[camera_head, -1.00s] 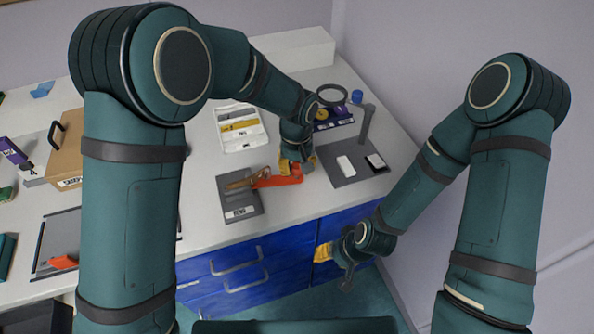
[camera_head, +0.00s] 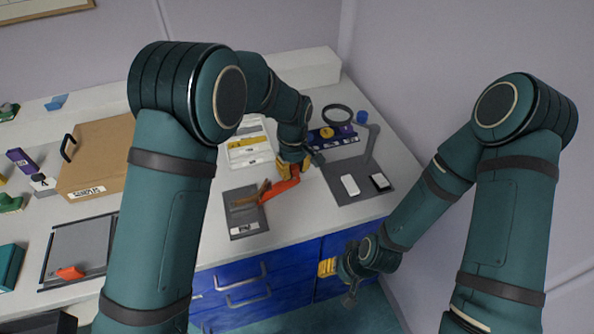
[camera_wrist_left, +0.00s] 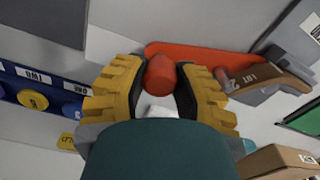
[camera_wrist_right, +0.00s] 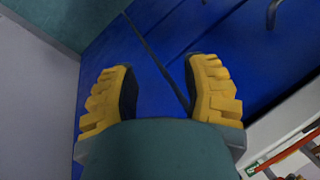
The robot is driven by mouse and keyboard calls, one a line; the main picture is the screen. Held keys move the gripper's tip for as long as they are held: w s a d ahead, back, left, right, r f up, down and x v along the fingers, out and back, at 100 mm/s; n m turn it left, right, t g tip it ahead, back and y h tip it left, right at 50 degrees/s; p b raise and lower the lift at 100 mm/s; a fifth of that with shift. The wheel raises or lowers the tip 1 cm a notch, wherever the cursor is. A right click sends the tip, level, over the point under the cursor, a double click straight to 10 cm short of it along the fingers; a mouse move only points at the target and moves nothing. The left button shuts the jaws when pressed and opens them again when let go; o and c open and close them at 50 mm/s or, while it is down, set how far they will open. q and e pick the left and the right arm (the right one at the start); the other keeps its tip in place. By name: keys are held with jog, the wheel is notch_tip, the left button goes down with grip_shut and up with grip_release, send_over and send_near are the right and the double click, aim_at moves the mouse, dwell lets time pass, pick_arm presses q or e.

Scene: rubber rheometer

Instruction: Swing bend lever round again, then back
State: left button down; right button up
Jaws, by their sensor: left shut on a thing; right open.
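The bend lever is orange-red; its arm (camera_head: 279,188) shows in the head view, and its arm (camera_wrist_left: 205,54) and upright round knob (camera_wrist_left: 160,76) show in the left wrist view. A brown strip (camera_head: 250,195) marked LBT (camera_wrist_left: 262,75) runs from the lever over a grey plate (camera_head: 240,222). My left gripper (camera_wrist_left: 158,85) has its yellow fingers on either side of the knob, shut on it; the head view shows it (camera_head: 291,168) at the lever's far right end. My right gripper (camera_wrist_right: 160,85) is open and empty, in front of the blue drawers (camera_head: 240,290).
Right of the lever, a grey mat (camera_head: 340,170) holds a white block (camera_head: 350,185) and a black-and-white block (camera_head: 380,181). A blue panel with dials (camera_head: 331,137) stands behind. A white tray (camera_head: 248,152) lies behind the plate. A brown box (camera_head: 98,150) stands left.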

pick_arm(q)
jog(key=shift+w+a+n+p, duration=0.5)
jog(key=shift+w+a+n, duration=0.65)
jog(key=shift+n, duration=0.35)
jog(key=shift+w, duration=0.1)
jog(key=c, duration=0.6)
grip_release()
jog(key=shift+c, duration=0.2)
notch_tip(320, 180, up, 12)
